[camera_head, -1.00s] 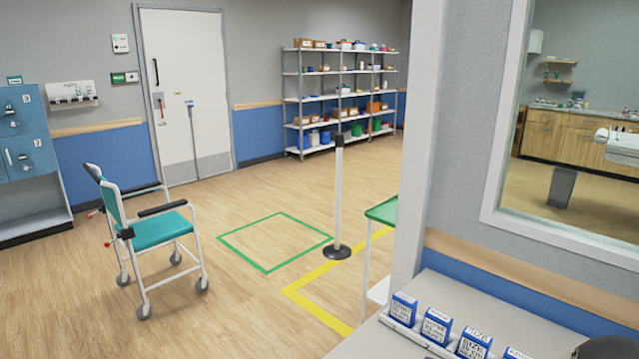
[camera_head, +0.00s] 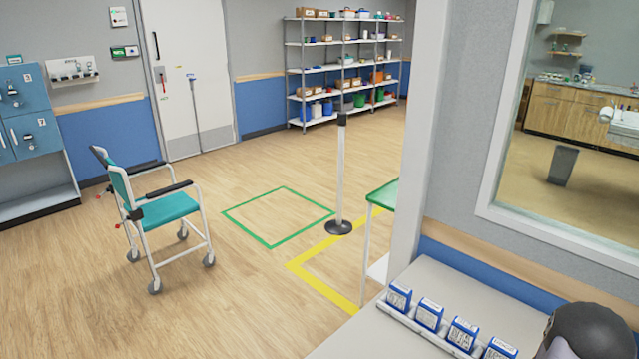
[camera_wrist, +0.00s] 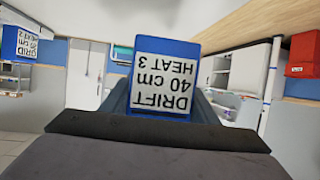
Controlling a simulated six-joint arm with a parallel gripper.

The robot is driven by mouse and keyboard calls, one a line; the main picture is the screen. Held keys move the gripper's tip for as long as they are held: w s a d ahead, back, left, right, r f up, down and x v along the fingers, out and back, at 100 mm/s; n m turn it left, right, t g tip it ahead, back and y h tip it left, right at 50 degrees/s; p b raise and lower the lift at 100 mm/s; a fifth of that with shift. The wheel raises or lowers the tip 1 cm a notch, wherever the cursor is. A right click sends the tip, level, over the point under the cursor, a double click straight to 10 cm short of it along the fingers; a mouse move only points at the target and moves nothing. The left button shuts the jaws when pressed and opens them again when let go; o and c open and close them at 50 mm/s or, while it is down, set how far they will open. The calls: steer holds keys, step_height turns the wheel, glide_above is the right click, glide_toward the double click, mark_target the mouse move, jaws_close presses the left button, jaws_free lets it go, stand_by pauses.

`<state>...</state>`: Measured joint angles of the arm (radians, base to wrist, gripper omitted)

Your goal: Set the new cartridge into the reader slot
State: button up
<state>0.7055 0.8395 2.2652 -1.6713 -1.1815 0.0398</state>
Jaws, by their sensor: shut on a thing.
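In the wrist view my gripper (camera_wrist: 164,112) is shut on a blue cartridge (camera_wrist: 193,48). Its white label appears upside down and reads "DRIFT 40 cm HEAT 3". The dark gripper body hides the cartridge's lower part. In the head view, several blue cartridges with white labels, one of them here (camera_head: 429,314), stand in a row in a pale rack (camera_head: 409,322) on the counter. I cannot make out the reader slot in either view.
The grey counter (camera_head: 360,340) runs along the bottom right, below the wall and window. My dark rounded arm part covers its right corner. In the wrist view, another blue labelled block (camera_wrist: 22,45) is at the left and a red block (camera_wrist: 302,54) at the right.

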steer(key=shift+r, duration=0.1)
steer(key=w+d+r+m+t+h+p, duration=0.15)
steer(key=d+r+p, duration=0.35)
steer(key=r+p, duration=0.7)
steer(key=w+d+f+m+t+h+b, duration=0.1)
steer(key=d+f+m+h+b, duration=0.2)
steer(key=d, duration=0.7)
steer(key=d+f+m+t+h+b, duration=0.2)
steer(key=d+b, duration=0.2)
steer(key=d, duration=0.6)
steer(key=w+d+f+m+t+h+b, duration=0.1)
steer(key=d+f+m+h+b, duration=0.2)
steer(key=d, duration=0.7)
steer(key=s+d+m+h+b, duration=0.2)
steer(key=s+d+h+b, duration=0.15)
steer(key=d, duration=0.55)
steer(key=s+d+m+h+b, duration=0.25)
steer(key=s+d+b, duration=0.2)
steer(key=d, duration=0.35)
steer(key=s+d+r+m+g+h+b, duration=0.2)
steer(key=s+d+m+h+b, duration=0.15)
steer(key=s+d, duration=0.35)
steer(key=s+d+r+m+g+h+b, duration=0.2)
steer(key=s+d+b, duration=0.2)
steer(key=s+d, duration=0.3)
steer(key=shift+t, duration=0.25)
steer(key=shift+f+b, duration=1.3)
steer(key=shift+f, duration=3.9)
steer(key=shift+f, duration=0.35)
